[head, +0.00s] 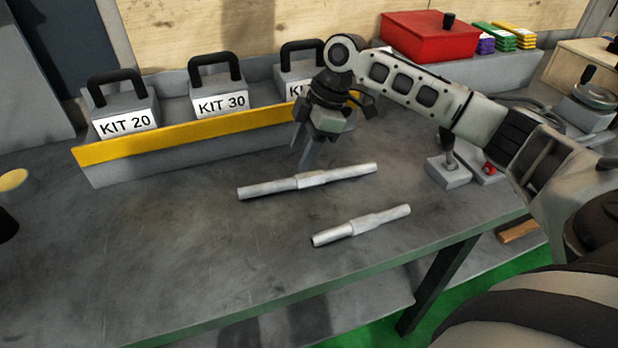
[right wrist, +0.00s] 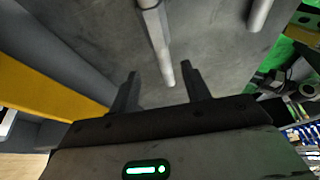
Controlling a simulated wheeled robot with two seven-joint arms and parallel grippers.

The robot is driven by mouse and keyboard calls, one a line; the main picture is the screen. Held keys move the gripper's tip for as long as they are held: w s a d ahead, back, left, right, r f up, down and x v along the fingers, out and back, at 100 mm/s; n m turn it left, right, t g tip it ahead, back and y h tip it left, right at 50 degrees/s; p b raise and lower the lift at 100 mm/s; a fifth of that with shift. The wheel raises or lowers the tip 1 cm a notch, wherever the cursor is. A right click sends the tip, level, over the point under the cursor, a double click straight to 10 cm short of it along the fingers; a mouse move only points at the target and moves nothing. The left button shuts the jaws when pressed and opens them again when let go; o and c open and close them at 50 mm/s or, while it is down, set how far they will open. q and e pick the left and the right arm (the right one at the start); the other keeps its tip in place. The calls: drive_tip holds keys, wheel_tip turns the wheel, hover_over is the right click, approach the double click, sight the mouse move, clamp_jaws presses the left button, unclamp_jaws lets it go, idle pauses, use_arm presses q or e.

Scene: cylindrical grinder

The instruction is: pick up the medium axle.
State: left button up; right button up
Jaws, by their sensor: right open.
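Two silver stepped axles lie on the dark grey workbench (head: 170,250). The longer axle (head: 270,187) lies nearer the kit rack, and the shorter axle (head: 334,234) lies nearer the front edge. I cannot tell by size alone which is the medium one. My right gripper (head: 307,155) is open and empty, fingers pointing down, just behind the longer axle. In the right wrist view, the longer axle (right wrist: 158,40) has its end near the gap between my open fingers (right wrist: 160,88). The shorter axle (right wrist: 261,14) shows at the upper right. My left gripper is not seen.
A grey rack with a yellow front (head: 190,138) stands behind, holding kit weights such as KIT 20 (head: 124,105) and KIT 30 (head: 219,85). A red box (head: 430,38) is at the back right. A small switch block (head: 448,172) stands right of the axles.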

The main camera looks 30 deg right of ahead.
sight(291, 179)
drive_tip(key=x, duration=0.7)
drive_tip(key=shift+s+f, duration=0.15)
clamp_jaws()
idle(1.2)
